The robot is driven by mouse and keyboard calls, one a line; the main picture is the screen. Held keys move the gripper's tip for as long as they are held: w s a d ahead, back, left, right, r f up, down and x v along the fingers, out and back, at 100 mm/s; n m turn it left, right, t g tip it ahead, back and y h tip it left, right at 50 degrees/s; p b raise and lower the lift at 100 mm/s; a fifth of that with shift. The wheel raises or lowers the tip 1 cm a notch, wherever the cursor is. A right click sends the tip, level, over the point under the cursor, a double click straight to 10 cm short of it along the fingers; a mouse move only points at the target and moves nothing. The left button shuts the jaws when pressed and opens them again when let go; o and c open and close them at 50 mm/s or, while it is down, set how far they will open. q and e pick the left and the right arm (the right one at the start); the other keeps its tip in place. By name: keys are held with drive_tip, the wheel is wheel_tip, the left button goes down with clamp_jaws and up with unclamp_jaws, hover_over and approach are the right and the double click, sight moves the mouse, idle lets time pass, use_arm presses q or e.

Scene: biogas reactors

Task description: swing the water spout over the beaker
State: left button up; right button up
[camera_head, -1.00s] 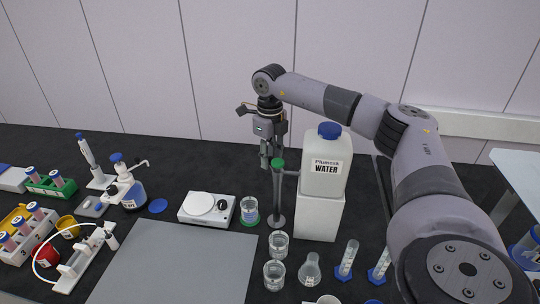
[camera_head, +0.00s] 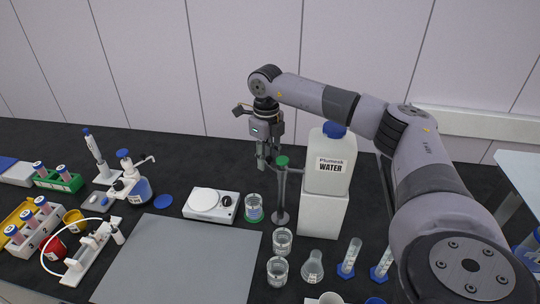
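The water spout is a grey metal post (camera_head: 281,195) with a green cap (camera_head: 282,161), joined by a short pipe to the white bottle labelled WATER (camera_head: 329,172). The spout's outlet end is hard to make out near my gripper. A clear beaker with a blue marking (camera_head: 254,207) stands on a green base at lower left of the post. My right gripper (camera_head: 262,166) points down just left of the green cap, above and behind the beaker. Its fingers look close together; whether they touch the spout cannot be told. My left gripper is not in view.
A white stirrer plate (camera_head: 210,204) stands left of the beaker. Two more glass beakers (camera_head: 282,241) (camera_head: 277,271) and a flask (camera_head: 313,268) stand in front of the post. A bare grey mat (camera_head: 175,260) lies at front left. Graduated cylinders (camera_head: 350,257) stand at right.

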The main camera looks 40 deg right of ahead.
drive_tip(key=shift+s+a, duration=0.2)
drive_tip(key=shift+a, duration=0.75)
drive_tip(key=shift+s+a+p, duration=0.35)
drive_tip(key=shift+s+a, duration=0.1)
drive_tip(key=shift+a, duration=0.35)
idle(0.6)
drive_tip(key=shift+w+d, duration=0.1)
drive_tip(key=shift+d, duration=0.2)
wheel_tip(320, 180, up, 8)
drive_tip(key=p, duration=0.5)
drive_tip(key=shift+f, duration=0.25)
drive_tip(key=shift+a+f, duration=0.1)
idle(0.5)
